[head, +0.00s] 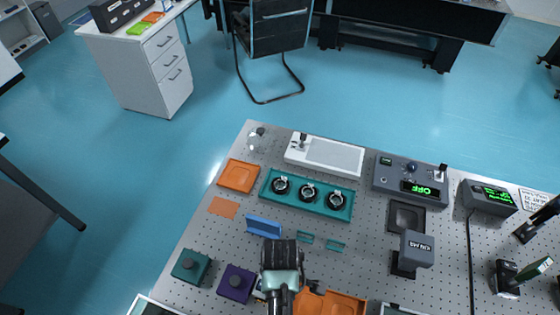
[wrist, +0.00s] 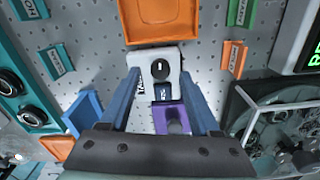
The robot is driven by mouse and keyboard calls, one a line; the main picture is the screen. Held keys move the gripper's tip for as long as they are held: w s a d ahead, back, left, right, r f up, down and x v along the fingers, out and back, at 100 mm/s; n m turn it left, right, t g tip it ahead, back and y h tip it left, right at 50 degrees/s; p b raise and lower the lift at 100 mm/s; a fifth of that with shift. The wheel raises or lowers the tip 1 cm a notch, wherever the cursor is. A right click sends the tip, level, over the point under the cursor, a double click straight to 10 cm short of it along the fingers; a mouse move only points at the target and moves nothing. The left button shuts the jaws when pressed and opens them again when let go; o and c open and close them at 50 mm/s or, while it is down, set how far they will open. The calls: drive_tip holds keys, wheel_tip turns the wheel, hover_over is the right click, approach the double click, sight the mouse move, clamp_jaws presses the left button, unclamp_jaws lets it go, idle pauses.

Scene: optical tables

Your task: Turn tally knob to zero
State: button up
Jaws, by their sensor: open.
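The tally box is white, with a black round tally knob (wrist: 160,65) bearing a white mark. The box's white face (wrist: 145,95) carries a partly hidden label and a small dark blue window (wrist: 163,92). My gripper (wrist: 160,76) is open, its two blue fingers spread on the left and right of the box, with the knob between the tips in the picture. I cannot tell whether they touch the box. In the head view my gripper (head: 280,262) is over the front of the pegboard table and mostly hides the box.
A purple block (wrist: 172,118) stands close by the box, and an orange tray (wrist: 160,20) lies on its other side. A blue bracket (head: 264,226), a teal tray (head: 335,212) with three dials and a dark green knob block (head: 190,265) are nearby on the grey pegboard (head: 222,238).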

wheel_tip(320, 180, up, 10)
drive_tip(key=r+b, duration=0.1)
drive_tip(key=w+r+m+t+b, duration=0.5)
drive_tip(key=w+r+t, duration=0.6)
drive_tip(key=w+r, duration=0.4)
drive_tip(key=shift+w+r+b, duration=0.4)
drive_tip(key=shift+w+b, duration=0.4)
drive_tip(key=shift+w, duration=0.25)
